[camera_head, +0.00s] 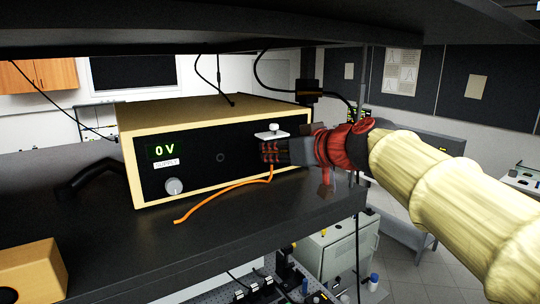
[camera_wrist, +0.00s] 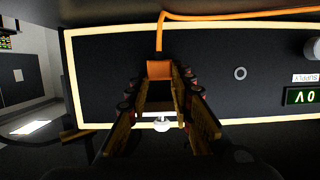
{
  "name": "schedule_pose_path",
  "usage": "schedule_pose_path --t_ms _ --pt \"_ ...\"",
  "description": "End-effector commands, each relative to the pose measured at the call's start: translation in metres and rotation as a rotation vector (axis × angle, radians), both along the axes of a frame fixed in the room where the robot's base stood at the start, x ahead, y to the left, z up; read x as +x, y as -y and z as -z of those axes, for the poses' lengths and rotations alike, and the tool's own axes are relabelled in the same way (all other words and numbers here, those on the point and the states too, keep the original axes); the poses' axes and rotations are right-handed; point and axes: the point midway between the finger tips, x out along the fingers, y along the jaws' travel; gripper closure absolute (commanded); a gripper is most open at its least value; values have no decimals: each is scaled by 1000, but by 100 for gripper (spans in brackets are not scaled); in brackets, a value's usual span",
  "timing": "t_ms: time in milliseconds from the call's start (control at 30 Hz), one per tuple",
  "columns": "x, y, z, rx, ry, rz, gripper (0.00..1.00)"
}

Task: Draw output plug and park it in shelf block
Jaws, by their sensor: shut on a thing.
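The supply unit (camera_head: 155,185) stands on the shelf, and its display (camera_head: 166,151) reads 0 V. My gripper (camera_head: 272,152) is at the right part of its black front panel. In the wrist view my gripper (camera_wrist: 160,80) is shut on the orange output plug (camera_wrist: 159,70). An orange cable (camera_head: 215,202) runs from the plug down and left onto the shelf. The fingers hide the plug's inner end, so I cannot tell whether it is seated.
A white tab with a knob (camera_head: 272,132) juts out just above my fingers. The panel also has a ring socket (camera_head: 220,157) and a grey dial (camera_head: 174,187). A dark shelf hangs overhead. The shelf surface (camera_head: 110,240) between supply and block is mostly clear.

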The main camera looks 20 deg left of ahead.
Motion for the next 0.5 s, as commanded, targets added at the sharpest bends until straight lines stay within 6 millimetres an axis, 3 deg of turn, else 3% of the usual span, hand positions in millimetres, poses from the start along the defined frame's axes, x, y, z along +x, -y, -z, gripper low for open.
schedule_pose_path --t_ms 200,500 --pt "0 0 0 0 0 0 100" --pt "0 0 0 0 0 0 100"
